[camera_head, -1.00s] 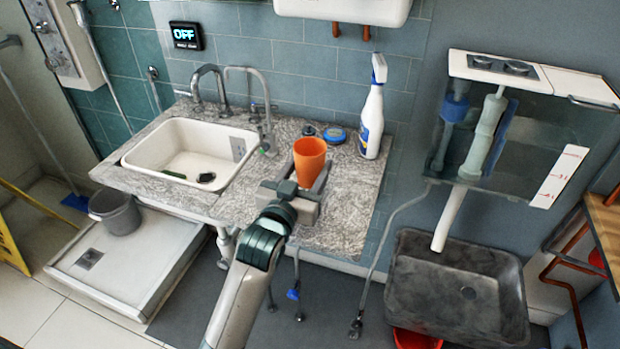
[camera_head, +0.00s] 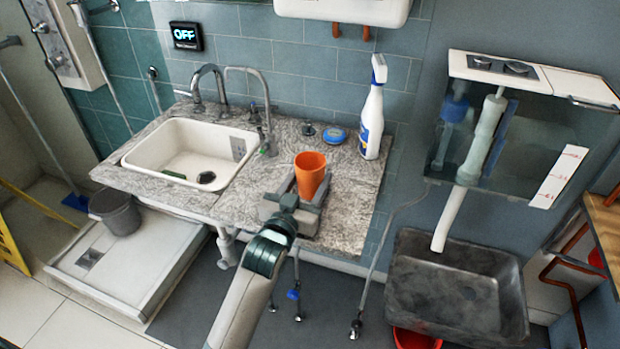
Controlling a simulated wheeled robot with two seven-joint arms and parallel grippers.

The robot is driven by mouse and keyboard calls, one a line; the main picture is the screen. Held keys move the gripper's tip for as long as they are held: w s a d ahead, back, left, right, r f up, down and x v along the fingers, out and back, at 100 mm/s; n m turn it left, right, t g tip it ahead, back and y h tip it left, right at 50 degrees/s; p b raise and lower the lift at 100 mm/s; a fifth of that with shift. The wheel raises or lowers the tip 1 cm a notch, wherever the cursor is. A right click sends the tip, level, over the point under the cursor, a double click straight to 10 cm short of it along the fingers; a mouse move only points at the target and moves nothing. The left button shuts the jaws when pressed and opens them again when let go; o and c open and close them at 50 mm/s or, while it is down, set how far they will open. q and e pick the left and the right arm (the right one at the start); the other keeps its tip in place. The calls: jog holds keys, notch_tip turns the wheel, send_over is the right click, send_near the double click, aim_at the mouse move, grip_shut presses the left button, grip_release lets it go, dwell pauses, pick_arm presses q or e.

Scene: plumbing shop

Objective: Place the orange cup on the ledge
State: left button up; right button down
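The orange cup (camera_head: 310,176) is upright between the fingers of my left gripper (camera_head: 307,187), above the right part of the speckled stone ledge (camera_head: 348,205) beside the sink. The fingers lie along both sides of the cup and appear shut on it. The gripper hides the cup's lower part, so I cannot tell whether its base touches the stone. My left arm reaches in from the bottom of the view. My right gripper is not in view.
A white spray bottle (camera_head: 372,112) and a blue round tin (camera_head: 334,135) stand behind the cup. The white sink (camera_head: 165,140) and its taps (camera_head: 212,85) are to the left. Bare stone lies right of the gripper. A dark basin (camera_head: 455,260) is farther right.

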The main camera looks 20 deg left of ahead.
pick_arm(q)
jog(key=shift+f, duration=0.1)
jog(key=o, duration=1)
jog(key=shift+s, duration=0.1)
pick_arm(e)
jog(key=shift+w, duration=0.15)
pick_arm(q)
jog(key=s, duration=0.7)
jog(key=s+b, duration=0.1)
jog(key=s, duration=0.2)
jog(key=shift+s+a, duration=0.35)
jog(key=shift+s, duration=0.5)
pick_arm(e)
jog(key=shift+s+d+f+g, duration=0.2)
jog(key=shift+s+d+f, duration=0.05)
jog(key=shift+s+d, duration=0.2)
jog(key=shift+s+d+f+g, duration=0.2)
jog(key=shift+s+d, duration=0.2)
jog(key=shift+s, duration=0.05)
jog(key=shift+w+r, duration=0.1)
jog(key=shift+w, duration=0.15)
